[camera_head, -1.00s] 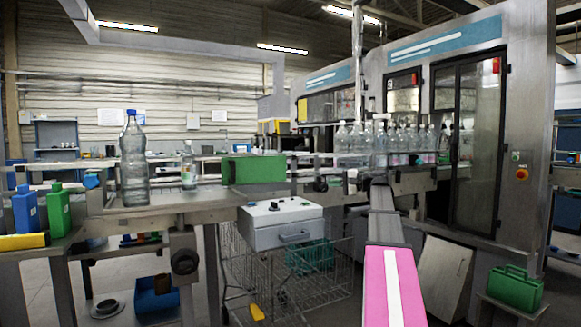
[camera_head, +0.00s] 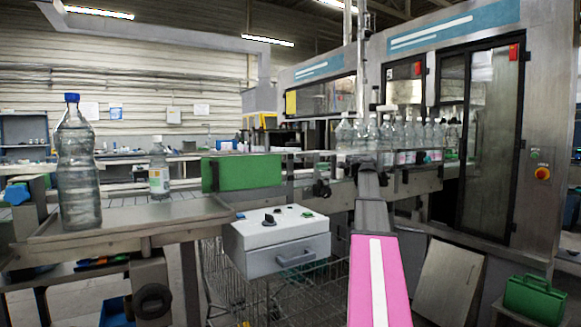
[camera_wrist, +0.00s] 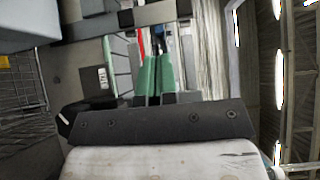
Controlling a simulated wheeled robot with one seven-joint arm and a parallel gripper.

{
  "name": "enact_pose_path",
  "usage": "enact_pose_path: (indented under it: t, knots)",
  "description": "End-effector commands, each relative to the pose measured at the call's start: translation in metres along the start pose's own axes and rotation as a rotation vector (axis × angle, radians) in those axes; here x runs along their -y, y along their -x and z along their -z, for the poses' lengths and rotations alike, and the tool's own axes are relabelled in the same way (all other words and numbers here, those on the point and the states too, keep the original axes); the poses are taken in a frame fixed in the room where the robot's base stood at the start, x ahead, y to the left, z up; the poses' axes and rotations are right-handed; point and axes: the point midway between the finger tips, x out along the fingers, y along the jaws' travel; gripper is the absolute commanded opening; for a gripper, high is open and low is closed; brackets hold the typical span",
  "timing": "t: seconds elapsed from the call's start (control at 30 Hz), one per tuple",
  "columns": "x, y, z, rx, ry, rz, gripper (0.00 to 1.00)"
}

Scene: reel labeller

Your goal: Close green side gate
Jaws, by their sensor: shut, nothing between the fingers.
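The green side gate (camera_head: 242,172) is a flat green panel standing upright at the front edge of the conveyor in the head view, above and behind the white control box. I cannot tell how far it is swung. My gripper (camera_wrist: 156,60) shows in the wrist view as two green fingers side by side, shut and empty, beyond a dark bar. In the head view my pink arm link (camera_head: 380,285) reaches forward, right of the gate and apart from it in the picture. The fingertips are not clear there.
The control box (camera_head: 276,240) juts out below the gate, over a wire cart (camera_head: 222,285). A large bottle (camera_head: 76,165) and a small bottle (camera_head: 159,170) stand on the conveyor to the left. Several bottles stand right of the gate. A green case (camera_head: 534,298) is at lower right.

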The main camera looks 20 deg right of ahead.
Motion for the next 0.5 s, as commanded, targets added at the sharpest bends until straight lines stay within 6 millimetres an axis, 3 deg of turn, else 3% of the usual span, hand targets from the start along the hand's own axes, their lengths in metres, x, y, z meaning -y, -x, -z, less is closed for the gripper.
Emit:
enact_pose_path:
  t: [0.17, 0.5]
  knots:
    - [0.0, -0.016, 0.0, 0.002, 0.0, 0.0, 0.0]
    - [0.0, -0.078, 0.0, 0.002, 0.0, -0.001, 0.0]
